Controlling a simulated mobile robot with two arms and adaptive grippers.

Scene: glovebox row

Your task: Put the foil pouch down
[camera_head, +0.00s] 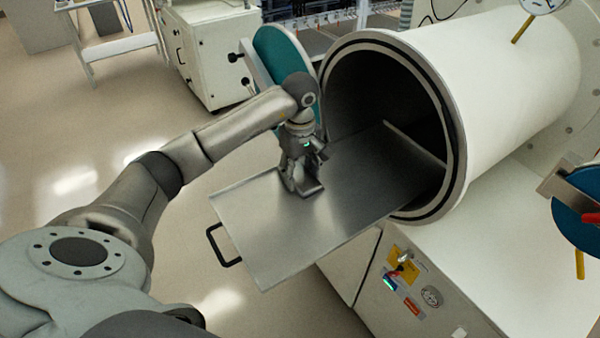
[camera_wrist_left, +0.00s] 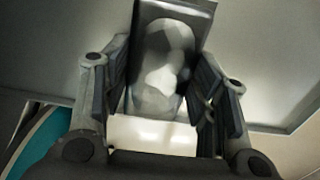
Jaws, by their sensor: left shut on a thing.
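My left gripper (camera_head: 302,182) is low over the pulled-out metal tray (camera_head: 262,232), near the tray's middle. In the left wrist view its two fingers stand on either side of the grey, shiny foil pouch (camera_wrist_left: 165,65) and are shut on it. The pouch is at or just above the tray surface; I cannot tell whether it touches. In the head view the pouch is hard to tell apart from the grey fingers. My right gripper is not in view.
The tray sticks out of the round, dark opening of a white chamber (camera_head: 490,85). Its black handle (camera_head: 222,247) is at the outer end. A teal round door (camera_head: 283,55) stands open behind my gripper. The tray is bare around the gripper. A control panel (camera_head: 408,280) is below.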

